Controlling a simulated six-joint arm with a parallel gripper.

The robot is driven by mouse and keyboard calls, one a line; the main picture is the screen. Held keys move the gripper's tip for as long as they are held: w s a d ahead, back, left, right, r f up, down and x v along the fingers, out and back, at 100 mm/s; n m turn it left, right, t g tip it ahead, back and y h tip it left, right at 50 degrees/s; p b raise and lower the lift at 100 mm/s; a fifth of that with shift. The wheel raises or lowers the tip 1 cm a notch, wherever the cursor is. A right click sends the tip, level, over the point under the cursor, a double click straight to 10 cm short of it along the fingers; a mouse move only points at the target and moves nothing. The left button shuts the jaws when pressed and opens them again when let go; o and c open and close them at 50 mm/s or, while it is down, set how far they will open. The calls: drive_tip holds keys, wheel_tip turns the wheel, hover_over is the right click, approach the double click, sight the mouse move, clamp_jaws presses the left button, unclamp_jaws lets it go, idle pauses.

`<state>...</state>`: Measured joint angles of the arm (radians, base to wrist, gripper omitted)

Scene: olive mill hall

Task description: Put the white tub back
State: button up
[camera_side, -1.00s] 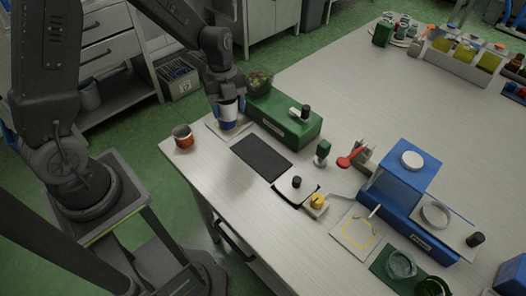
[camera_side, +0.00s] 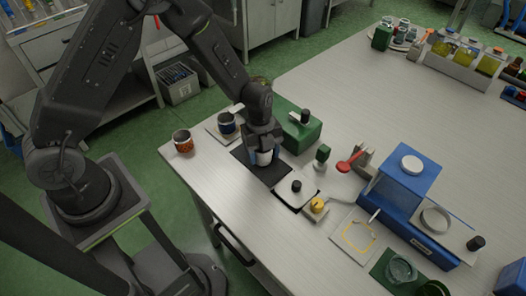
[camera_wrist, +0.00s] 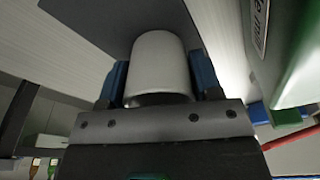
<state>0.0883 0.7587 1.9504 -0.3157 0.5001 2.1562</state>
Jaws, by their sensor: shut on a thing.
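The white tub (camera_side: 263,158) is held in my gripper (camera_side: 263,146) over the black mat (camera_side: 244,155), near the table's left side. In the wrist view the tub (camera_wrist: 160,62) sits between my blue finger pads, with the dark mat behind it. I cannot tell whether the tub touches the mat. The jaws hide its upper part in the side view. A dark blue cup (camera_side: 227,124) with a dark inside stands on a pale plate (camera_side: 216,134) behind and left of my gripper. A pale square plate with a yellow outline (camera_side: 342,235) lies empty at the front.
A green box (camera_side: 309,137) stands close right of my gripper. An orange-brown cup (camera_side: 183,141) is near the left edge. A balance-like plate with a black knob (camera_side: 297,187), a yellow-topped piece (camera_side: 317,205) and a blue machine (camera_side: 405,185) are to the right.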

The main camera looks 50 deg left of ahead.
drive_tip(key=shift+f, duration=0.15)
drive_tip(key=o, duration=1)
drive_tip(key=s+a+r+n+t, duration=0.1)
drive_tip(key=s+r+n, duration=0.15)
drive_tip(key=r, duration=0.75)
drive_tip(key=s+a+r+n+t, duration=0.1)
drive_tip(key=a+r+n, duration=0.15)
drive_tip(key=r, duration=0.85)
drive_tip(key=shift+s+a+r+n+t+y, duration=0.35)
drive_tip(key=shift+s+r+n+t, duration=0.35)
drive_tip(key=shift+s+r+n, duration=1.5)
drive_tip(key=shift+s+a+r+n+t+y, duration=0.2)
drive_tip(key=shift+s+a+r+n+t, duration=0.45)
drive_tip(key=shift+s+n, duration=2.75)
drive_tip(key=shift+s+a+r+n+t+y, duration=0.25)
drive_tip(key=shift+s+r+n+t, duration=0.5)
drive_tip(key=shift+s+r+n, duration=1.55)
